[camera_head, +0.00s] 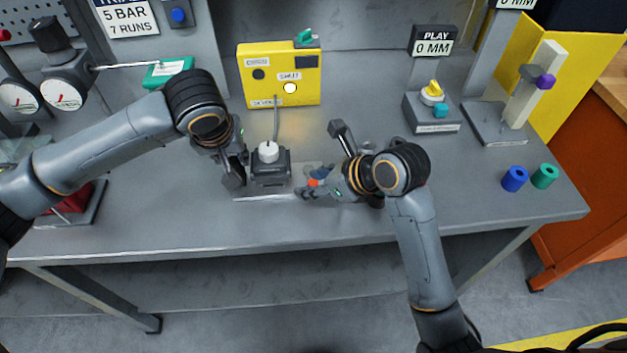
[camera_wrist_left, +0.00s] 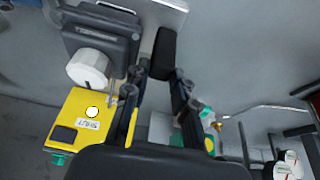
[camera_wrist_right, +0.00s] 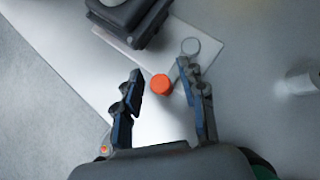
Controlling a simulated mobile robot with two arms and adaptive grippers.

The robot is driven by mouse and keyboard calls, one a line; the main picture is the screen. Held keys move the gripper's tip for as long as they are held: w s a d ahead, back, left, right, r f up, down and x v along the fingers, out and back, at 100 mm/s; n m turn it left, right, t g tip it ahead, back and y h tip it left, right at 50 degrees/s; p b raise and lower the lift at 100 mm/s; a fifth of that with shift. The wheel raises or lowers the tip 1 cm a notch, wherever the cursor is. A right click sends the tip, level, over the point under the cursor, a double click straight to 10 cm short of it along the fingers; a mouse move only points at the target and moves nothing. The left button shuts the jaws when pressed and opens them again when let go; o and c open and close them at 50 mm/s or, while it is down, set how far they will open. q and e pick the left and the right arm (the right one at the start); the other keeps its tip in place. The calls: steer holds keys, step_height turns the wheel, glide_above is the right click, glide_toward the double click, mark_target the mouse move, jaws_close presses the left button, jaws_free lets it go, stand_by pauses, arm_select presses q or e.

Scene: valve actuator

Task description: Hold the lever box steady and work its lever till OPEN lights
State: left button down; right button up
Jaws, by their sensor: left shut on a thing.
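The dark lever box (camera_head: 270,178) with a white round cap (camera_head: 268,151) stands on a pale plate at the table's front. My left gripper (camera_head: 236,172) is at its left side, its fingers closed on a black upright grip (camera_wrist_left: 165,50) beside the box. My right gripper (camera_head: 312,187) is open to the right of the box. In the right wrist view an orange knob (camera_wrist_right: 160,84) lies between its spread fingers, apart from both; a short grey bar seems to join it to a grey disc (camera_wrist_right: 190,46). On the yellow panel (camera_head: 310,88), the lamp below SHUT glows white.
A thin grey rod or cable (camera_head: 276,120) runs between panel and box. A PLAY unit (camera_head: 433,112) with a yellow knob and a slider stand (camera_head: 495,122) are to the right. Blue (camera_head: 514,179) and green (camera_head: 545,176) cylinders stand near the right edge. Gauges (camera_head: 65,88) are left.

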jaws_close()
steer(key=shift+d+n, duration=0.15)
steer(key=shift+n, duration=0.15)
steer(key=n+g, duration=0.1)
steer(key=d+n+g+y, duration=0.1)
steer(key=shift+w+d+n, duration=0.2)
steer(key=shift+w+n, duration=0.05)
steer(key=shift+n, duration=0.05)
steer(key=n+g, duration=0.1)
steer(key=d+n+g+y, duration=0.1)
steer(key=shift+w+d+n, duration=0.15)
steer(key=shift+w+n, duration=0.15)
steer(key=n+g, duration=0.1)
steer(key=w+d+n+g, duration=0.1)
steer(key=n, duration=0.1)
steer(key=n+g, duration=0.1)
steer(key=shift+w+d+g, duration=0.35)
steer(key=shift+g, duration=0.05)
steer(key=shift+w+d+n+g+h, duration=0.25)
steer(key=shift+n+g, duration=0.25)
steer(key=shift+n, duration=0.3)
steer(key=shift+w+d+n+g+h, duration=0.15)
steer(key=shift+w+n+g, duration=0.3)
steer(key=shift+n, duration=0.35)
steer(key=shift+w+d+n+g+h, duration=0.1)
steer(key=shift+w+n+g+h, duration=0.15)
steer(key=shift+n+g, duration=0.45)
